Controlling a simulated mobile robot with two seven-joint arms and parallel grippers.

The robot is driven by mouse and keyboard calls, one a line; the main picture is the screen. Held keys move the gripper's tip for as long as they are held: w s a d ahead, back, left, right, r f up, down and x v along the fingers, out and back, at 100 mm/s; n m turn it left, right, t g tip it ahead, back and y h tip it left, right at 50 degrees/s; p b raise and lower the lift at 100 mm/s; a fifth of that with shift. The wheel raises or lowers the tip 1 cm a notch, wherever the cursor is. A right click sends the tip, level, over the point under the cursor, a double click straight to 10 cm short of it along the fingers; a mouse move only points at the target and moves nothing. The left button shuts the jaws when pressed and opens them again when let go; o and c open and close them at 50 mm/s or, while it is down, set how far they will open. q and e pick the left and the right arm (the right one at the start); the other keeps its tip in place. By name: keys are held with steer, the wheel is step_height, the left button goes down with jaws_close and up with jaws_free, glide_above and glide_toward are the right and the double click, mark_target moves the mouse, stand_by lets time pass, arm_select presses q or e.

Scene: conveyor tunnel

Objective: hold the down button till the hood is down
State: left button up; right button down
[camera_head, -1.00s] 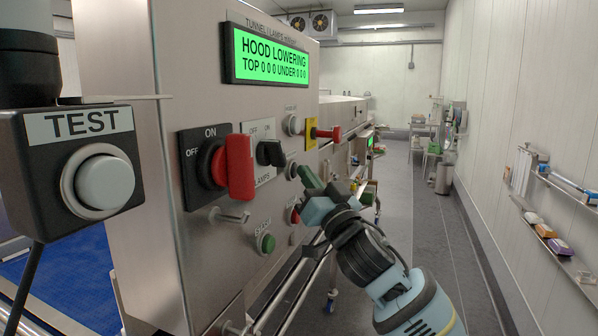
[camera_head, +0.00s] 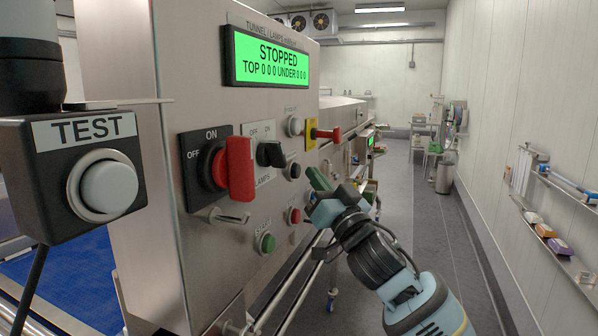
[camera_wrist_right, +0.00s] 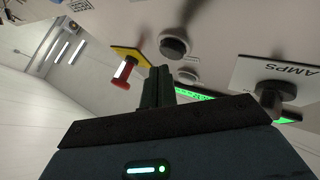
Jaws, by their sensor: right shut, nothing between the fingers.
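The control panel (camera_head: 215,100) has a green display (camera_head: 265,58) reading "STOPPED". A black button (camera_head: 293,170) sits in the right-hand column, below a pale button (camera_head: 295,125) and above a red one (camera_head: 294,215); their labels are too small to read. My right gripper (camera_head: 318,180) is shut and empty, its green fingertips just right of the black button and apart from it. In the right wrist view the shut fingers (camera_wrist_right: 157,78) point toward the panel, near a round button (camera_wrist_right: 174,46). The hood's position cannot be told clearly. My left gripper is out of view.
A red rotary switch (camera_head: 239,168), a black lamps switch (camera_head: 270,153) and a red lever on a yellow plate (camera_head: 325,133) stick out nearby. A green start button (camera_head: 266,242) is lower. A TEST box (camera_head: 40,150) stands at left. The aisle (camera_head: 425,230) at right is clear.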

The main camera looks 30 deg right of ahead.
steer(key=shift+s+d+p, duration=0.4)
steer(key=shift+s+d, duration=1.25)
steer(key=shift+s, duration=0.25)
steer(key=s+a+f+n+g, duration=0.1)
steer(key=s+a+f+g, duration=0.1)
steer(key=f, duration=1)
steer(key=s+a+f+g, duration=0.2)
steer(key=f+g, duration=0.1)
steer(key=f, duration=0.8)
steer(key=s+a+f+n+g, duration=0.1)
steer(key=s+a+f+g, duration=0.1)
steer(key=f, duration=1)
steer(key=s+a+f+g, duration=0.2)
steer(key=s+a+f, duration=0.1)
steer(key=s+f, duration=0.5)
steer(key=s+a+f+n+g, duration=0.1)
steer(key=s+a+f+g, duration=0.2)
steer(key=s+f, duration=0.5)
steer(key=s+a+f+n+g, duration=0.1)
steer(key=s+a+f+g, duration=0.1)
steer(key=s+f, duration=0.6)
steer(key=s+a, duration=0.1)
steer(key=s, duration=0.5)
steer(key=shift+s+a+f+g+y, duration=0.15)
steer(key=shift+a+g+y, duration=0.1)
steer(key=shift+g+y, duration=0.15)
